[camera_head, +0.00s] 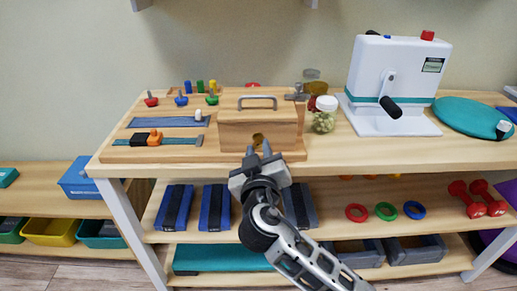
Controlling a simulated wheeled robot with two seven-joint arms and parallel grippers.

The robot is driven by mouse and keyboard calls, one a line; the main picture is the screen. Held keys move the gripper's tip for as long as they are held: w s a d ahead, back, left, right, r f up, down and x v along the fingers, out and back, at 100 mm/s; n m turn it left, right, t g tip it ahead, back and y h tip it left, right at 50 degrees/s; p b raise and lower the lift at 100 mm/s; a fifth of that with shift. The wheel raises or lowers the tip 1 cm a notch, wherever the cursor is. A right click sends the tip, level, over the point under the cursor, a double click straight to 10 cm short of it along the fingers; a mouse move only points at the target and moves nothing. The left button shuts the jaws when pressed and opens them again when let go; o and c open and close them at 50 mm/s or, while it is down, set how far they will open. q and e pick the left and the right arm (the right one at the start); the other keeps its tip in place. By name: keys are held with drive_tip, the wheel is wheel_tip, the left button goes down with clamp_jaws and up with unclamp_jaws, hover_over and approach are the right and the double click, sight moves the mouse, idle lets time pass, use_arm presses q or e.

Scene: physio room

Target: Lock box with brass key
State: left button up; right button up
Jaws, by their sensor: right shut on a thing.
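The wooden box (234,133) stands on a wooden board on the table, with a grey handle (257,100) on its closed top. A brass-coloured lock plate (258,139) shows low on its front face. My right gripper (259,151) is right in front of this plate, its fingertips pointing up at it. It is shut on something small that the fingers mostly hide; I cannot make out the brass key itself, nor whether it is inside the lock. My left gripper is not in view.
Straps (168,122), coloured knobs and pegs lie left of the box. A jar (324,122) and a white machine (392,80) stand to its right, with a teal disc (470,117) beyond. Below, the shelf holds blue blocks (174,207), rings and red dumbbells (474,203).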

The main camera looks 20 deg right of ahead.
drive_tip(key=shift+r+n+p, duration=0.15)
drive_tip(key=shift+n+p, duration=0.2)
drive_tip(key=shift+n, duration=0.65)
drive_tip(key=n+p, duration=0.1)
drive_tip(key=n, duration=0.1)
drive_tip(key=shift+n, duration=0.4)
drive_tip(key=shift+n+p, duration=0.55)
drive_tip(key=shift+n, duration=0.35)
drive_tip(key=shift+n+p, duration=0.45)
drive_tip(key=shift+n, duration=0.45)
drive_tip(key=n+p, duration=0.1)
drive_tip(key=n, duration=0.2)
drive_tip(key=shift+p, duration=0.35)
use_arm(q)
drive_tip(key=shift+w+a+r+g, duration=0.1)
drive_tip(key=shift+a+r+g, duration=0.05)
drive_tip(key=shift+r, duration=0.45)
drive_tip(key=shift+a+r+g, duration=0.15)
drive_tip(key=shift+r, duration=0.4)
use_arm(e)
drive_tip(key=shift+n, duration=0.7)
